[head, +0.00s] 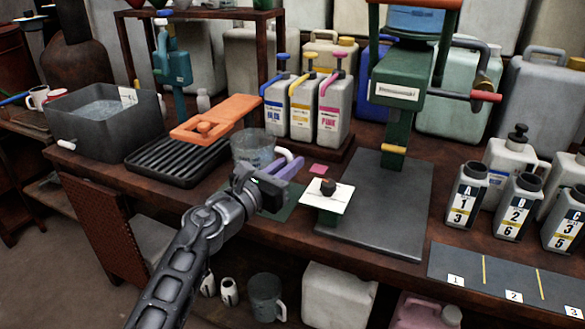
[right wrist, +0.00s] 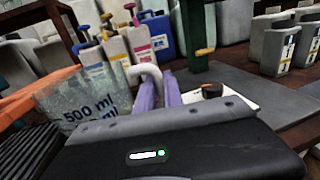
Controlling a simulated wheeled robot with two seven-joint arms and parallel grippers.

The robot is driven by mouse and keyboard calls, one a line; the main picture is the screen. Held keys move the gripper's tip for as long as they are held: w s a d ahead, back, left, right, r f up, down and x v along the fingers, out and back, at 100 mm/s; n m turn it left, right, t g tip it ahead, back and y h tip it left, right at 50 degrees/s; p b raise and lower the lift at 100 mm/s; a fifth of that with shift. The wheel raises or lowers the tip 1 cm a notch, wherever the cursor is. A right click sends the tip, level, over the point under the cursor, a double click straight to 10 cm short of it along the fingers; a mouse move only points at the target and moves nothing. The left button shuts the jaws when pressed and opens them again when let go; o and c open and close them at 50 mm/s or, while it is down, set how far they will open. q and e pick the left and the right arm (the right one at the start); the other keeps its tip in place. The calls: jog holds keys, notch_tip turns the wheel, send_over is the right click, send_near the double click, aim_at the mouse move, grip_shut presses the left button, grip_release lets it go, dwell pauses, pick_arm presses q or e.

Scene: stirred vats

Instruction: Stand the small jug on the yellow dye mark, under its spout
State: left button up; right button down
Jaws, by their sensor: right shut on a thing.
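The small jug (head: 252,146) is clear with a white handle (head: 287,155). In the right wrist view the jug (right wrist: 85,105) shows a "500 ml" print, and its handle sits between the purple fingers. My right gripper (head: 290,166) is shut on this handle. The jug is in front of the dye containers; I cannot tell whether it touches the table. The yellow-spouted dye container (head: 302,107) stands between a blue-spouted one (head: 277,104) and a pink-spouted one (head: 333,112). A pink mark (head: 318,169) shows on the table; no yellow mark is visible. My left gripper is not in view.
An orange press-like item (head: 220,115) and a ribbed black tray (head: 170,160) lie left of the jug. A white card with a black knob (head: 327,195) and a green stand (head: 395,135) are to the right. A grey mat (head: 385,215) has bare room.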

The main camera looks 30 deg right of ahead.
jog(key=w+d+f+b, duration=0.3)
jog(key=w+d, duration=0.8)
jog(key=d, duration=0.5)
jog(key=shift+w+b, duration=0.15)
jog(key=shift+b, duration=0.4)
jog(key=shift+d+f, duration=0.1)
jog(key=shift+f, duration=0.05)
notch_tip(320, 180, down, 3)
jog(key=shift+f+b, duration=0.15)
jog(key=shift+b, duration=0.7)
jog(key=shift+w+d+f, duration=0.1)
jog(key=shift+d+f, duration=0.05)
jog(key=shift+f, duration=0.15)
jog(key=shift+r, duration=0.1)
